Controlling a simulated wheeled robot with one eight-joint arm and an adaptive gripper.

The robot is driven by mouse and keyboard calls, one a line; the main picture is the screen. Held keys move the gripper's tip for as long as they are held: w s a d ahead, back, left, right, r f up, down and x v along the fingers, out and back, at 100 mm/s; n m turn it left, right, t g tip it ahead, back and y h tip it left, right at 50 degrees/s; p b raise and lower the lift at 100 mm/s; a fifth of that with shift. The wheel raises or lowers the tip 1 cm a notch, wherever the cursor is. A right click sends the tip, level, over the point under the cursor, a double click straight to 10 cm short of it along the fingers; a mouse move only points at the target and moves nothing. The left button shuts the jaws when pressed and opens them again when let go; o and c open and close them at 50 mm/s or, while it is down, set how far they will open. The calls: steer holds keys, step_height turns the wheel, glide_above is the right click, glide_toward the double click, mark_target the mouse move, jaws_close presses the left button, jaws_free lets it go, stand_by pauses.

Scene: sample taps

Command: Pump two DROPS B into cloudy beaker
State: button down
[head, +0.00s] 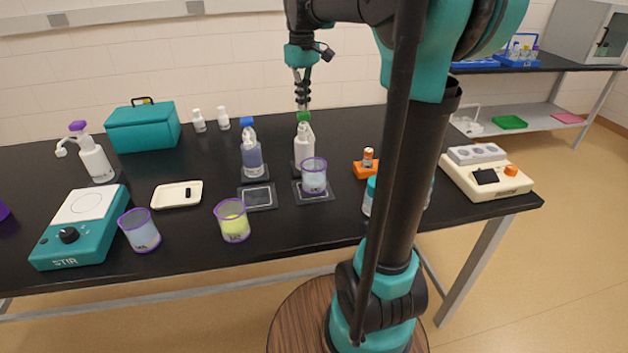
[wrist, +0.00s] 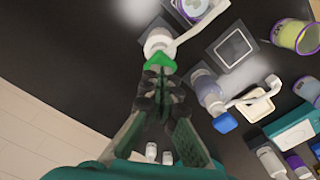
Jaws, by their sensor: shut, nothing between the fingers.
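A white pump bottle with a green top (head: 304,142) stands near the middle of the table. In the wrist view its green head (wrist: 160,63) is just past my fingertips, and its white spout (wrist: 204,28) reaches over a purple-rimmed beaker (head: 314,182). That beaker stands on a dark pad in front of the bottle and holds pale, bluish-white contents. My gripper (head: 303,103) is shut and empty, pointing down directly above the green head; I cannot tell whether it touches. A second pump bottle with a blue top (head: 252,158) stands to the left. The bottle labels are too small to read.
An empty framed pad (head: 258,197) lies before the blue-topped bottle. A yellow-filled beaker (head: 233,224), a pale blue beaker (head: 141,233), a teal stirrer (head: 75,230) and a white tray (head: 177,195) stand left. A purple-topped pump bottle (head: 95,160) stands at far left.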

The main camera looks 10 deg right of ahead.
steer(key=shift+f, duration=1.2)
steer(key=shift+r, duration=1.55)
step_height(320, 180, up, 6)
stand_by(0.5)
